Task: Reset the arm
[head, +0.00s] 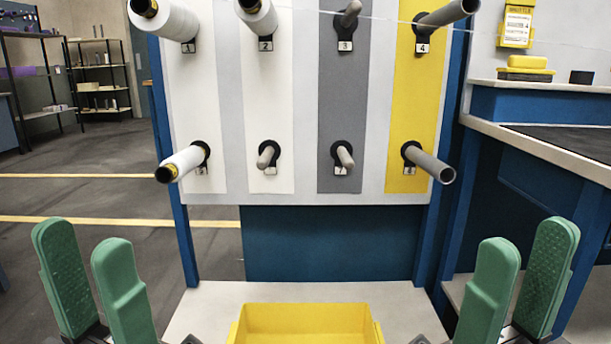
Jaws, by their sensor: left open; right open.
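My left gripper (93,285) is at the lower left, with its two green fingers apart and nothing between them. My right gripper (520,285) is at the lower right, also open and empty. Both point up in front of the peg board (225,100) and are apart from it. The wrists are cut off by the bottom edge.
White spools sit on the upper left peg (172,22), the second upper peg (258,18) and the lower left peg (182,163). A yellow bin (305,318) stands on the white shelf (215,300) between my grippers. A counter (545,140) is at right.

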